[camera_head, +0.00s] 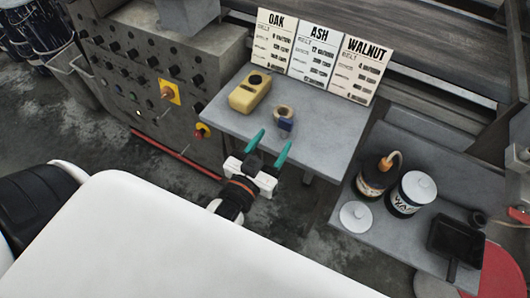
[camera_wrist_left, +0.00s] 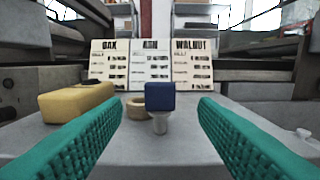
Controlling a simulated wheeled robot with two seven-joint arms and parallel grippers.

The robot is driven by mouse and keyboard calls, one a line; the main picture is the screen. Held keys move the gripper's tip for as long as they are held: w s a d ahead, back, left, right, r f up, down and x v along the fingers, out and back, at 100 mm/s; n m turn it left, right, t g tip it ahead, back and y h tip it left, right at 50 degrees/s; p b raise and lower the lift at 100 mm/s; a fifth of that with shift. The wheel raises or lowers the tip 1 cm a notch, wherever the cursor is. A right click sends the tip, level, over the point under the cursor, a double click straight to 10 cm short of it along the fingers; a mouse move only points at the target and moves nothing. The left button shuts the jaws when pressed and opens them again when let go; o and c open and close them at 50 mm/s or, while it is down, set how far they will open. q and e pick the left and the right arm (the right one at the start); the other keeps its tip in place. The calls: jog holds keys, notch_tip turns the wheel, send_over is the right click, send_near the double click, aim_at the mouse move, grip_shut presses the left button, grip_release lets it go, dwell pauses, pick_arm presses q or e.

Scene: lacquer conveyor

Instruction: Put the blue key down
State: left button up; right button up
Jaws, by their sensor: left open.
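The blue key (camera_head: 286,125) is on the grey shelf (camera_head: 325,150), close to the shelf's front edge. In the left wrist view the blue key (camera_wrist_left: 160,97) shows a square blue head above a short pale metal stem, ahead of and between my fingers. My left gripper (camera_head: 269,141), with teal fingers, is open and empty in front of it, its tips apart from the key. The left wrist view also shows these open fingers (camera_wrist_left: 160,125). A tan ring (camera_head: 283,112) lies just behind the key and partly behind it. My right gripper is not in view.
A yellow box with a black top (camera_head: 250,93) stands left of the key. Three cards, OAK (camera_head: 274,38), ASH (camera_head: 315,53) and WALNUT (camera_head: 359,68), stand along the back. A control panel (camera_head: 150,85) is at left. A lower shelf at right holds a white-lidded can (camera_head: 411,192) and a bottle (camera_head: 377,177).

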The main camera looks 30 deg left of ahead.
pick_arm(q)
jog(key=shift+s, duration=1.45)
jog(key=s+d+f+m+g, duration=0.1)
jog(key=s+f+g, duration=0.15)
jog(key=f, duration=0.85)
jog(key=s+d+f+g+h, duration=0.1)
jog(key=f+g, duration=0.2)
jog(key=f, duration=0.8)
jog(key=s+d+f+m+g, duration=0.1)
jog(key=s+f+g, duration=0.15)
jog(key=f, duration=0.75)
jog(key=s+a+f+g, duration=0.4)
jog(key=s+a+f, duration=0.1)
jog(key=s+f, duration=0.5)
jog(key=s+a+f+g+y, duration=0.1)
jog(key=s+a+f+g, duration=0.4)
jog(key=s+f, duration=0.6)
jog(key=shift+s+y, duration=0.3)
jog(key=shift+s, duration=0.35)
jog(key=shift+a, duration=0.1)
